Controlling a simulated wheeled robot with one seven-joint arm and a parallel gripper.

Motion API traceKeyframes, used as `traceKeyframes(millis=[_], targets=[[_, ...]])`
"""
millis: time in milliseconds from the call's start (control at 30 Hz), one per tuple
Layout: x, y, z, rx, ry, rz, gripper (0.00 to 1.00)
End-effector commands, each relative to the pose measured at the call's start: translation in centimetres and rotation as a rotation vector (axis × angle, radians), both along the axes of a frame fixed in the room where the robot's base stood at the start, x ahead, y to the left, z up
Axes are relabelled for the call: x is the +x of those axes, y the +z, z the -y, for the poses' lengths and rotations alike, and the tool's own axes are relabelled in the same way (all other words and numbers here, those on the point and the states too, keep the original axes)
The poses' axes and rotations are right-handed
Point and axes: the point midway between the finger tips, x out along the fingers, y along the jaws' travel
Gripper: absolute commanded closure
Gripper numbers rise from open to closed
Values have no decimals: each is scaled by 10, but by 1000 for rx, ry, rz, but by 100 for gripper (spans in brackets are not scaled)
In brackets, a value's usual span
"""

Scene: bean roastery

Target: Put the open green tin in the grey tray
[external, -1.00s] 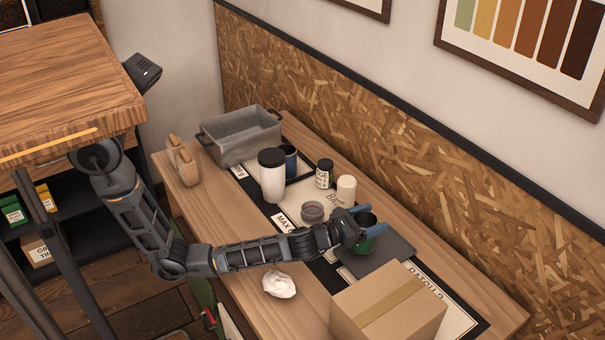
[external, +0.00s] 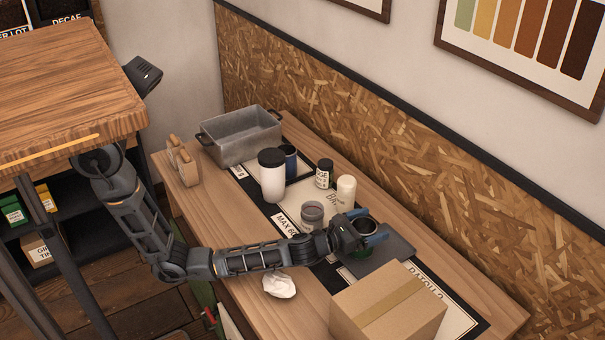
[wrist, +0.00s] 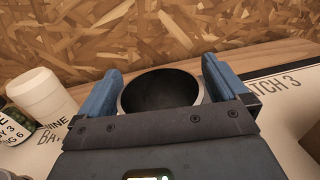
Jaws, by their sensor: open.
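The open green tin (external: 364,253) stands upright on a dark flat slab on the bench; its dark round mouth (wrist: 160,90) shows in the wrist view. My gripper (external: 367,226) is open, with one blue finger on each side of the tin near its rim. In the wrist view the fingers (wrist: 160,85) flank the tin; I cannot tell whether they touch it. The gripper hides much of the tin's side. The grey tray (external: 243,145), a deep metal box with handles, stands at the far left end of the bench, and its visible inside looks empty.
Between tin and tray stand a grey jar (external: 312,216), a cream cup (external: 346,189), a labelled dark-lidded jar (external: 324,174), a white canister (external: 272,181) and a blue cup (external: 290,160). A cardboard box (external: 388,312) and crumpled paper (external: 279,285) lie nearer.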

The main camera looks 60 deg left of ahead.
Motion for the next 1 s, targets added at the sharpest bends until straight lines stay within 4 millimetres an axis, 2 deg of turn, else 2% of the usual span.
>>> traceKeyframes(millis=[133, 233, 500, 700, 833, 1000], targets=[[-2, 4, 0, 1, 0, 0, 0], [-14, 2, -2, 1, -1, -1, 0], [-69, 1, -9, 0, -1, -2, 0], [-102, 1, -13, 0, -1, -1, 0], [-114, 2, -15, 0, -1, 0, 0], [-119, 3, -16, 0, 0, 0, 0]])
